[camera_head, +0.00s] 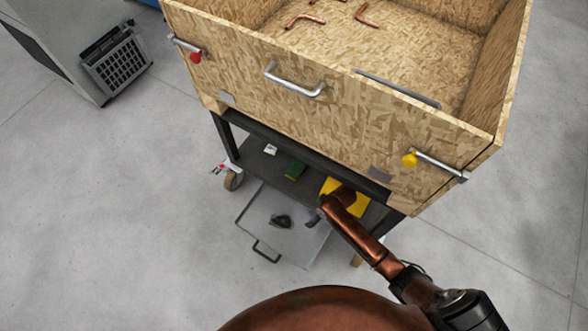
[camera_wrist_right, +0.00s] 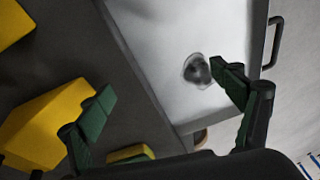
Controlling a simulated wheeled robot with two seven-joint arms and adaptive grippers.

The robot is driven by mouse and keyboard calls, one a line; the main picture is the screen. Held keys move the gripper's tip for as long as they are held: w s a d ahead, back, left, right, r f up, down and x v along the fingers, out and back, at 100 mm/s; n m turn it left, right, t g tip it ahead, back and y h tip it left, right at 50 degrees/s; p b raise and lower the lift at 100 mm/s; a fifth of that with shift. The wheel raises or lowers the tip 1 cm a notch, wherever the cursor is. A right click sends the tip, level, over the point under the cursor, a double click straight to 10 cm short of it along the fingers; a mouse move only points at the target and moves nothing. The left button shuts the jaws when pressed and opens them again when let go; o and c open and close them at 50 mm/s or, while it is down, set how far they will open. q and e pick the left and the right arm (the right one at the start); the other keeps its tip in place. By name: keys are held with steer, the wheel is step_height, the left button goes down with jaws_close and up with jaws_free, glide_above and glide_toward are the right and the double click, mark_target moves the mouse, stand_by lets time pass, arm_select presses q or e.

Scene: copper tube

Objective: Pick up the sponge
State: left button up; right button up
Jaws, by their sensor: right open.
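The sponge (camera_head: 295,170) shows its dark green side in the head view, lying on the dark lower shelf of the cart. In the right wrist view, a yellow and green piece, likely the same sponge (camera_wrist_right: 130,153), shows at the bottom edge, partly cut off by the gripper body. My right gripper (camera_head: 316,217) is at the lower shelf, right of and nearer than the sponge. In the right wrist view its fingers (camera_wrist_right: 165,100) are spread wide, with nothing between them. My left gripper is out of view.
A yellow block (camera_head: 331,185) lies on the shelf beside my right arm. A grey tray (camera_head: 250,215) with a handle holds a small dark object (camera_head: 281,221). The wooden box (camera_head: 300,110) with copper tubes (camera_head: 304,20) overhangs the shelf. Open floor lies left.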

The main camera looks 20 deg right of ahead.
steer(key=n+t, duration=0.1)
glide_toward(295, 168)
steer(key=s+f, duration=0.1)
steer(key=f, duration=0.1)
steer(key=shift+w+a+f+b, duration=0.1)
steer(key=shift+w+f+b, duration=0.4)
steer(key=shift+b, duration=0.4)
steer(key=shift+f, duration=0.4)
steer(key=shift+w+a, duration=0.1)
steer(key=b+x, duration=0.2)
steer(key=x, duration=0.1)
steer(key=b+x, duration=0.1)
steer(key=b, duration=0.1)
steer(key=shift+w+a+f, duration=0.15)
steer(key=shift+w+f, duration=0.1)
steer(key=shift+w, duration=0.1)
steer(key=shift+w+f, duration=0.1)
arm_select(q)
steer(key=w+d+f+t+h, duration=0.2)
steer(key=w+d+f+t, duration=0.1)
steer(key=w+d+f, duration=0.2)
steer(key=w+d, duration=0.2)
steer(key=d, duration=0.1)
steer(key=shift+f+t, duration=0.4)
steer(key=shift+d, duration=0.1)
arm_select(e)
steer(key=shift+c, duration=0.6)
steer(key=c, duration=0.7)
